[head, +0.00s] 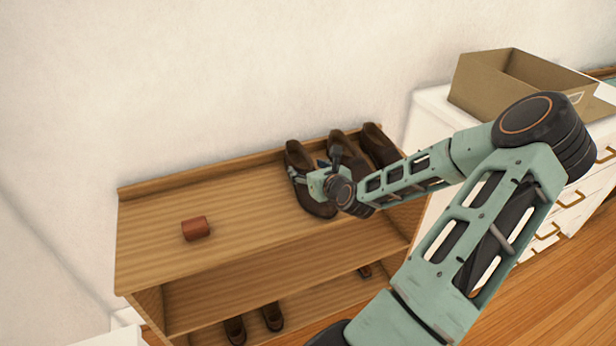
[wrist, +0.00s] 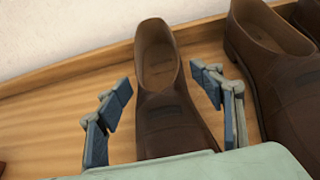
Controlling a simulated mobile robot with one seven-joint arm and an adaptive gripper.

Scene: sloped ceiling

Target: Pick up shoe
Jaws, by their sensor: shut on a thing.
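A brown leather shoe (head: 297,158) rests on the top of the wooden shelf unit, leftmost of the shoes there. In the wrist view this shoe (wrist: 172,125) lies between my two fingers, its opening toward the wall. I cannot tell whether the shoe is lifted.
More brown shoes (head: 378,146) stand close on the right; one shows in the wrist view (wrist: 282,75). A small red-brown object (head: 195,229) lies on the left of the shelf top (head: 165,205). Shoes (head: 272,317) stand on a lower shelf. A cardboard box (head: 495,88) sits on white drawers.

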